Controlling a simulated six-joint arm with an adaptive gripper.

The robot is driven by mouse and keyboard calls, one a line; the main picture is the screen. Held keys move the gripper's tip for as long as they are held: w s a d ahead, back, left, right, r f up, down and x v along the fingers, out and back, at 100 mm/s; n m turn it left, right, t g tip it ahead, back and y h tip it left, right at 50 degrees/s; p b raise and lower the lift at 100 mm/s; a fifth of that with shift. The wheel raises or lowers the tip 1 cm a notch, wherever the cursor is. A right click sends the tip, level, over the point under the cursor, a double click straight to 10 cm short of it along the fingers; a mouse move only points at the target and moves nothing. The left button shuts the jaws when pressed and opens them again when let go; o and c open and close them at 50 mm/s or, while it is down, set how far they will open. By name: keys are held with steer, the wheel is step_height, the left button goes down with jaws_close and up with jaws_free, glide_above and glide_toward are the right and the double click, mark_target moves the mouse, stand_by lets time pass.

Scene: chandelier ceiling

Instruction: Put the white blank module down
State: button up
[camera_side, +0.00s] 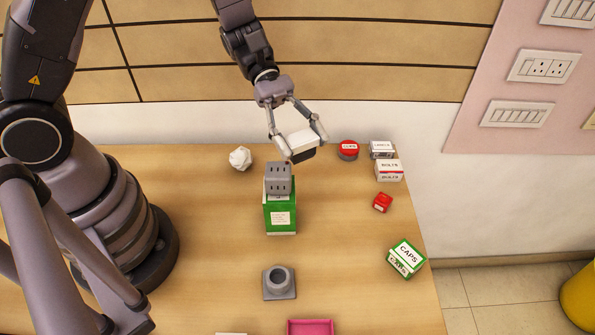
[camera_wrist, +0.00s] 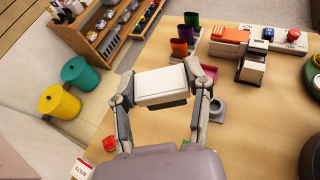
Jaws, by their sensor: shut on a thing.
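The white blank module (camera_side: 303,139) is a boxy block with a white face and dark sides. My gripper (camera_side: 302,146) is shut on it, one finger at each side, and holds it in the air over the back of the table in the side view. In the wrist view the module (camera_wrist: 161,84) sits between both fingers of my gripper (camera_wrist: 160,88), its white face showing. The underside of the module and any gap to the table are hard to judge.
A grey socket block (camera_side: 279,178) stands on a green box (camera_side: 281,217) just in front of my gripper. A red-topped tin (camera_side: 348,150) and small boxes (camera_side: 389,171) are to the right. Bare wood surrounds the grey round holder (camera_side: 279,283).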

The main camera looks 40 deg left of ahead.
steer(key=w+a+r+n+t, duration=0.1)
steer(key=w+n+t, duration=0.4)
steer(key=w+t, duration=0.1)
steer(key=n+t+y, duration=0.8)
steer(key=n+t, duration=0.2)
steer(key=n, duration=0.2)
glide_above(309, 166)
step_height(309, 166, down, 20)
steer(key=shift+r, duration=0.1)
steer(key=shift+f, duration=2)
steer(key=shift+f, duration=0.1)
steer(key=shift+f, duration=0.5)
steer(key=o, duration=1)
